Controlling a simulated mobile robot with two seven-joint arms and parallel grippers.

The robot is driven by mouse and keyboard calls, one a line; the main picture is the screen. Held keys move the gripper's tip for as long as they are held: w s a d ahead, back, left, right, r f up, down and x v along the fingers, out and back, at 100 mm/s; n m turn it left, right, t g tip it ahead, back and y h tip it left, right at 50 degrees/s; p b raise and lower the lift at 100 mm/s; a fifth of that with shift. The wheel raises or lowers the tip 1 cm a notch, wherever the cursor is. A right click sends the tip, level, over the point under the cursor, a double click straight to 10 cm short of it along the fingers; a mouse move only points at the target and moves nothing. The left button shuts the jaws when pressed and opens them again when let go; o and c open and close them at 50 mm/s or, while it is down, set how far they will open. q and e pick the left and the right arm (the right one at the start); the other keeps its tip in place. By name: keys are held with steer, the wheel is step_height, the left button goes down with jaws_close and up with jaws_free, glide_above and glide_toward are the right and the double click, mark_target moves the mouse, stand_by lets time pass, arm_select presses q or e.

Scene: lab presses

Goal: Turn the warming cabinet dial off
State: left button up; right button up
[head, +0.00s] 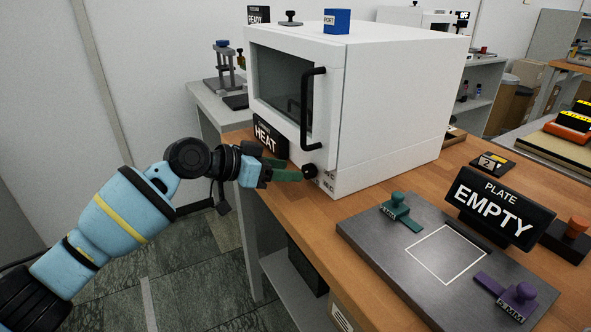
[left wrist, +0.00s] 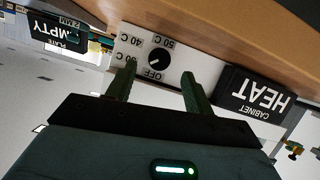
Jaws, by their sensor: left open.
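The white warming cabinet (head: 390,95) stands on the wooden bench with its dark-windowed door shut. Its black round dial (head: 310,171) sits low on the front, below the door handle. In the left wrist view, seen upside down, the dial (left wrist: 158,58) is on a white panel marked OFF and with several temperatures. A small pale mark shows on the dial, but I cannot tell for sure which label it points to. My left gripper (head: 290,170) is open just in front of the dial. Its green fingers (left wrist: 160,88) stand apart, one towards each side of the dial. My right gripper is not in view.
A black HEAT sign (head: 268,136) stands beside the dial, close to my left gripper; it also shows in the wrist view (left wrist: 254,93). A dark plate (head: 380,243) with a green stamp (head: 402,212), a purple stamp (head: 510,295) and an EMPTY sign (head: 497,207) lies to the right.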

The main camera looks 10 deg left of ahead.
mark_target(305, 172)
arm_select(q)
steer(key=v, duration=0.3)
steer(key=shift+s+a+r, duration=0.1)
steer(key=shift+a, duration=0.05)
steer(key=m+t+p, duration=0.1)
steer(key=m+p, duration=0.1)
steer(key=p, duration=0.1)
steer(key=s+d+m+t+y+p, duration=0.1)
steer(key=m+p, duration=0.1)
steer(key=p, duration=0.1)
steer(key=s+d+m+t+y+p, duration=0.1)
steer(key=m+p, duration=0.1)
steer(key=p, duration=0.1)
steer(key=shift+f+t, duration=0.3)
steer(key=shift+f, duration=0.1)
steer(key=shift+b+x, duration=0.4)
steer(key=shift+x, duration=3.35)
